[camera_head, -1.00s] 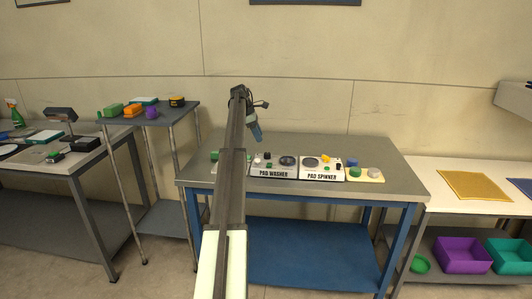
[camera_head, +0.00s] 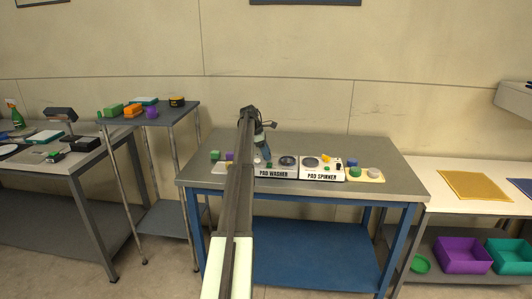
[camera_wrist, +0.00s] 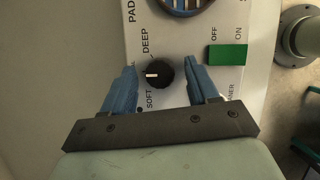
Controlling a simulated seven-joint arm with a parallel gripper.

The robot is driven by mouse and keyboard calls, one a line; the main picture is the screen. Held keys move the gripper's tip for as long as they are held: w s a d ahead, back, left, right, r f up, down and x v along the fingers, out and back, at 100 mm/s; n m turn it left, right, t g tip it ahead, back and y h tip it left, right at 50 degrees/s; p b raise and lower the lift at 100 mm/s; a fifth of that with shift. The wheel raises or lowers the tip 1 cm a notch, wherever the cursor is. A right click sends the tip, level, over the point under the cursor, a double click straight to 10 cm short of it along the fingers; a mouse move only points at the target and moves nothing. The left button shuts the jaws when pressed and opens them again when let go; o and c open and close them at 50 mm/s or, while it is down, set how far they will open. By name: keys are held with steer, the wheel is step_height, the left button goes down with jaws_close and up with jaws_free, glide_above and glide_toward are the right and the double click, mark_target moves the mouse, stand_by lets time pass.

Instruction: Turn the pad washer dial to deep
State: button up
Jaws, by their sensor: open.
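The pad washer (camera_head: 275,174) is a white panel on the grey table, labelled PAD WASHER. In the wrist view its dial (camera_wrist: 160,72) is a round black knob with a white pointer mark on the left. The pointer faces left, toward a mostly hidden label between DEEP, up and left, and SOFT, down and left. My gripper (camera_wrist: 162,70) is open, with one blue finger on each side of the dial. I cannot tell whether either finger touches it. In the head view my gripper (camera_head: 267,153) is at the washer's left end, and my arm hides part of that area.
A green OFF/ON switch (camera_wrist: 228,55) sits right of the dial in the wrist view, close to the right finger. The pad spinner (camera_head: 321,175) stands just right of the washer. A cream tray (camera_head: 366,179) with round pieces is beyond it. The table's right side is clear.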

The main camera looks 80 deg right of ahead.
steer(key=shift+c, duration=0.2)
steer(key=c, duration=1)
steer(key=m, duration=0.1)
steer(key=m+y, duration=0.1)
steer(key=m, duration=0.2)
steer(key=shift+d+m+y, duration=0.25)
steer(key=shift+m+y, duration=0.05)
steer(key=shift+y, duration=0.1)
steer(key=m+y, duration=0.1)
steer(key=m, duration=0.1)
steer(key=m+t+y, duration=0.1)
steer(key=m, duration=0.2)
steer(key=shift+s+m, duration=0.1)
steer(key=shift+m, duration=0.2)
steer(key=shift+t, duration=0.3)
steer(key=o, duration=1)
